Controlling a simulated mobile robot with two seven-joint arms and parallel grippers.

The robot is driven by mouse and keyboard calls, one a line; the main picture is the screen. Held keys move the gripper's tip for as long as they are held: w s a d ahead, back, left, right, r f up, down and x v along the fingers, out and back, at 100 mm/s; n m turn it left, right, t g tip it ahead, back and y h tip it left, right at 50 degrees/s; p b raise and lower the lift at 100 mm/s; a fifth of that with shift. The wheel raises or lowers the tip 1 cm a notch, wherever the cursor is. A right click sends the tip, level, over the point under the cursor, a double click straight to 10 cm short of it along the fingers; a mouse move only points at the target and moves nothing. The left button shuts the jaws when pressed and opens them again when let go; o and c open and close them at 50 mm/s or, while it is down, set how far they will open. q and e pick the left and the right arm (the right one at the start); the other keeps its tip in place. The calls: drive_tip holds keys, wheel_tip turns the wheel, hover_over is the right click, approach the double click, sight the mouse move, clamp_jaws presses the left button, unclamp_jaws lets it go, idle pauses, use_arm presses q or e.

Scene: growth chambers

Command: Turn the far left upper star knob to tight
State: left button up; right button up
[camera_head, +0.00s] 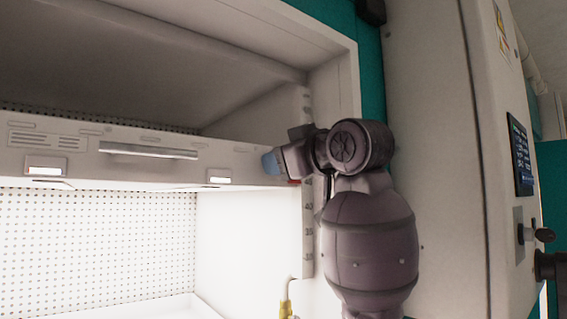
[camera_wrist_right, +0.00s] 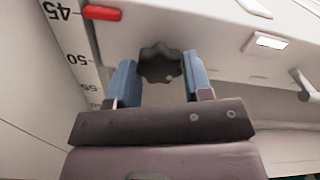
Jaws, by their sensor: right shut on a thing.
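A dark star knob (camera_wrist_right: 160,64) sits on the white panel in the right wrist view, between the two blue fingers of my right gripper (camera_wrist_right: 160,79). No mark showing how tight the knob is can be seen. My left gripper is not in view.
A red tab (camera_wrist_right: 102,13) sits beside a numbered height scale (camera_wrist_right: 78,59) near the knob. The chamber wall (camera_head: 329,80) is close to my right arm. The space under the shelf is clear.

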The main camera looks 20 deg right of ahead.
drive_tip(key=m, duration=1.1)
drive_tip(key=shift+d+m, duration=0.1)
drive_tip(key=shift+m, duration=0.4)
drive_tip(key=o, duration=0.9)
drive_tip(key=shift+b+v, duration=1.35)
drive_tip(key=shift+v, duration=4.05)
